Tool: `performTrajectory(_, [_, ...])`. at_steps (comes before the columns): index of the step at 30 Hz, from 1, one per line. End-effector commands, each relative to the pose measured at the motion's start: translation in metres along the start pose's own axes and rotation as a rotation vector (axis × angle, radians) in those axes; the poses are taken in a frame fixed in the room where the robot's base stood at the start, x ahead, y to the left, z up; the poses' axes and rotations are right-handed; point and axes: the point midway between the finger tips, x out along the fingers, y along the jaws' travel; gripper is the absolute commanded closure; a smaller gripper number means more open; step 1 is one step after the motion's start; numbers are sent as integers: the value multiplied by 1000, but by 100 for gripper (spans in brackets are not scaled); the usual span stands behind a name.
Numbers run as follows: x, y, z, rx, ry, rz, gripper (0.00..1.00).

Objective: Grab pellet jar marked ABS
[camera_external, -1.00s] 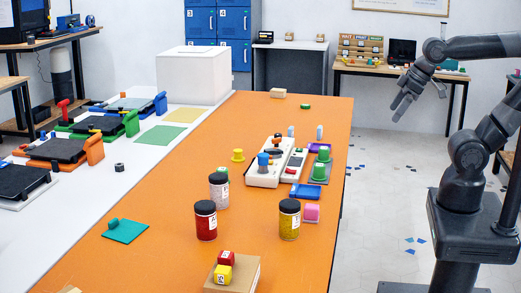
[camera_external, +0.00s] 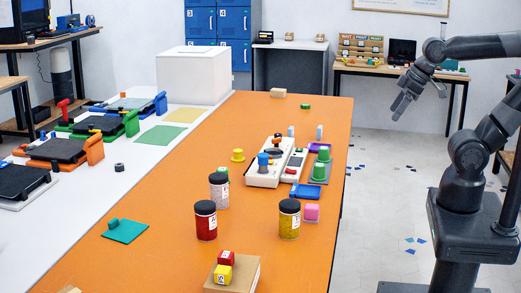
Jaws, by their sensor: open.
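Three dark-lidded pellet jars stand upright on the orange table (camera_external: 160,240). One is a red jar (camera_external: 206,226) at front left, one a yellow jar (camera_external: 289,224) to its right, and one a pale, whitish jar (camera_external: 219,194) a little behind the red one. Each has a white label, but the lettering is too small to read, so I cannot tell which is marked ABS. My gripper (camera_external: 399,108) is open and empty, in the air to the right of the table and well away from the jars.
A cardboard-coloured box with red and yellow blocks (camera_external: 224,271) stands in front of the jars. A teal plate (camera_external: 125,231) lies left.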

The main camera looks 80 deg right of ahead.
Motion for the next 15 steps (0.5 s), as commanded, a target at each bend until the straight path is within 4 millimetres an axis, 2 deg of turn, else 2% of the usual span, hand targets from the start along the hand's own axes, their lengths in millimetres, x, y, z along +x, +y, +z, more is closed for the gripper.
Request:
performTrajectory(5, [0, 0, 0, 0, 0, 0, 23])
performTrajectory(8, [-7, 0, -4, 0, 3, 0, 23])
performTrajectory(11, [-28, 0, -16, 0, 6, 0, 23])
performTrajectory(13, [-50, 0, -28, 0, 7, 0, 23])
performTrajectory(15, [-37, -21, -39, 56, -20, -65, 23])
